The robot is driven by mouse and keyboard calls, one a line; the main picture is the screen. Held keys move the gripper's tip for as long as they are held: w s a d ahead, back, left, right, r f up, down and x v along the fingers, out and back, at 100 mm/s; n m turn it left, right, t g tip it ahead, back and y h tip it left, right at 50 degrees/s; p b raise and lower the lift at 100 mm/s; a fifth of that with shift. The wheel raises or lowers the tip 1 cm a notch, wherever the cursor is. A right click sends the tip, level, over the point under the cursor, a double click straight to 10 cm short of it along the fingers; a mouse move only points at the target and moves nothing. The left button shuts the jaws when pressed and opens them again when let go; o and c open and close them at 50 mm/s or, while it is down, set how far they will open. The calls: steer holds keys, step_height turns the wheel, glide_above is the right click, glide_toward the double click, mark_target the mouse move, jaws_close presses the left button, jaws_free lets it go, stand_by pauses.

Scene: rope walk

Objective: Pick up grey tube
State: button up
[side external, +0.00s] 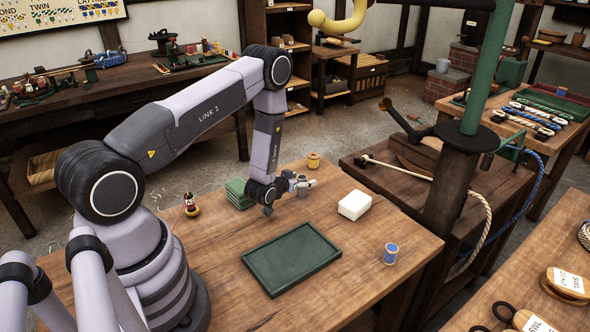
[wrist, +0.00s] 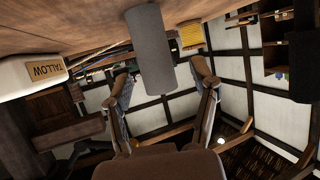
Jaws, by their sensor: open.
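The grey tube (wrist: 150,45) shows in the wrist view as a plain cylinder against the wooden tabletop, which appears at the top of that view. Its near end lies in the gap between the fingers of my gripper (wrist: 161,72). The fingers are apart, with visible space on both sides of the tube, and neither appears to touch it. In the side view my gripper (side external: 302,184) is low over the table, pointing right, beyond the green tray. The tube is hard to tell from the grey gripper parts there.
A white tallow block (side external: 355,205) stands right of my gripper, and a yellow spool (side external: 313,160) behind it. A green cloth stack (side external: 238,193) is to the left.

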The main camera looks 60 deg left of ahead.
steer(key=shift+w, duration=0.1)
steer(key=shift+c, duration=0.2)
steer(key=c, duration=0.9)
steer(key=shift+o, duration=0.2)
